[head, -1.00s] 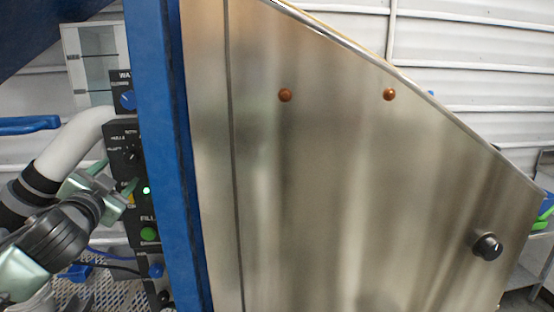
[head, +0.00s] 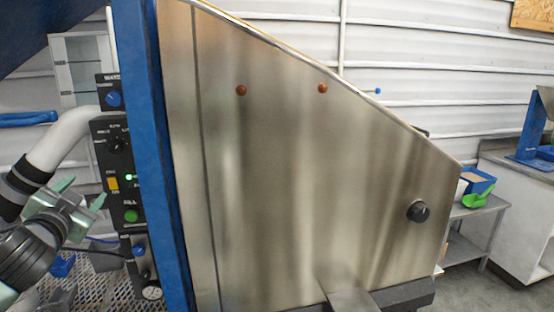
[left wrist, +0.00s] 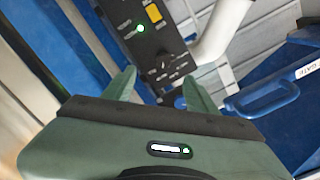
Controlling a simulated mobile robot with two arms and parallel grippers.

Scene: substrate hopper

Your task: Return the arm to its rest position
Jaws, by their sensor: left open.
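My left gripper (head: 82,193) is at the left of the head view, open and empty. The panel has a lit green lamp (head: 128,204), a yellow switch (head: 113,183), a green button (head: 131,216) and a dial (head: 116,143). My right gripper is not in view.
The large steel hopper (head: 300,180) and its blue post (head: 165,160) fill the middle. A white pipe (head: 60,140) runs behind my left arm. A blue handle (head: 28,119) is at far left. A side table (head: 475,210) with a blue bin (head: 478,182) and green scoop (head: 478,197) stands right.

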